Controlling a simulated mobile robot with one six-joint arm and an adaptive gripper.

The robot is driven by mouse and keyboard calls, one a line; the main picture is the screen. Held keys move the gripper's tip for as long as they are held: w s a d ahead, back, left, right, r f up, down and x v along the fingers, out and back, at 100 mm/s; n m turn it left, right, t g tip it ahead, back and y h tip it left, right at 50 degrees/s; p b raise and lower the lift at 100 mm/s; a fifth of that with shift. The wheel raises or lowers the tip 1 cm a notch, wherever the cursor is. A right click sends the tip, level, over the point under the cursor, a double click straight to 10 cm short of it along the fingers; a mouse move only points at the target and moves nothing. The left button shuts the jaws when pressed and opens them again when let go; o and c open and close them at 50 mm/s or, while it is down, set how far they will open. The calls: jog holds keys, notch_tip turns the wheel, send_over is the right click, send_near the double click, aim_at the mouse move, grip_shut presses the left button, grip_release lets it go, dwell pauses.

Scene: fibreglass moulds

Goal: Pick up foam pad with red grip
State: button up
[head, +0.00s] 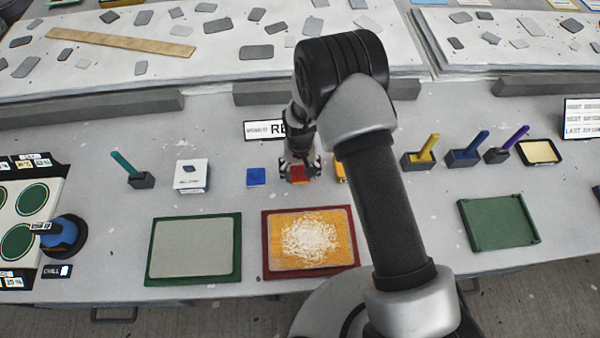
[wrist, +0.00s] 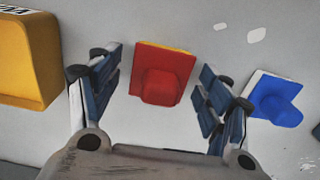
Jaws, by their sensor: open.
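The foam pad with red grip (wrist: 162,76) lies on the table. It has a square red plate, a raised red grip and a thin yellow edge along its far side. In the wrist view it sits between the two spread fingers of my gripper (wrist: 161,62), with a gap on each side. In the head view the red pad (head: 298,174) is partly hidden by my gripper (head: 300,168), which points down over it. My gripper is open and holds nothing.
A pad with blue grip (wrist: 277,97) lies close beside, at the right in the wrist view. A yellow container (wrist: 28,62) stands at the left there. In the head view, a red-framed tray (head: 266,245) and a green-framed tray (head: 150,250) lie nearer the front edge.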

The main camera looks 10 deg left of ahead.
aim_at(300, 167)
jog(key=c, duration=1.2)
jog(key=shift+c, duration=0.2)
jog(key=shift+r, duration=0.15)
notch_tip(300, 167, up, 20)
jog(key=p, duration=0.3)
jog(key=o, duration=0.6)
jog(key=c, duration=0.4)
